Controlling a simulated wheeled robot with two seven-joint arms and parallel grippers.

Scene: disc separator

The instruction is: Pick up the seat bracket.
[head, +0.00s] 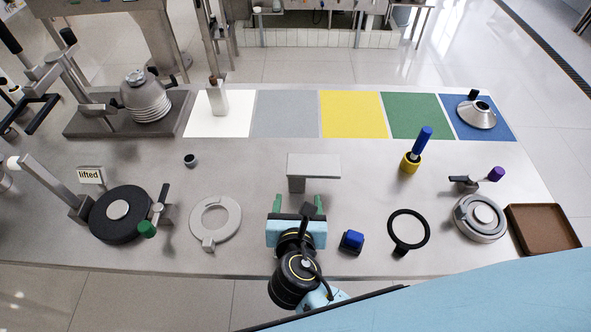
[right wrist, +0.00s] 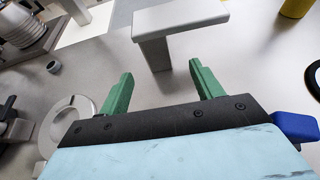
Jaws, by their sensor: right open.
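The seat bracket, which I take to be the grey bracket with a flat top plate and a short upright leg (head: 314,166), stands on the table in the middle of the head view. It also shows at the top of the right wrist view (right wrist: 180,22). My right gripper (head: 298,204) is just on the near side of it, with its green fingers pointing at it. In the right wrist view the gripper (right wrist: 161,72) is open and empty, and the bracket's leg stands beyond the gap between the fingertips, apart from them. My left gripper is not in view.
A grey ring (head: 233,222) lies left of my right gripper. A blue block (head: 351,241) and a black ring (head: 426,229) lie to the right. A yellow-based blue-handled tool (head: 410,162) stands right of the bracket. Coloured mats (head: 352,106) line the back. Table around the bracket is clear.

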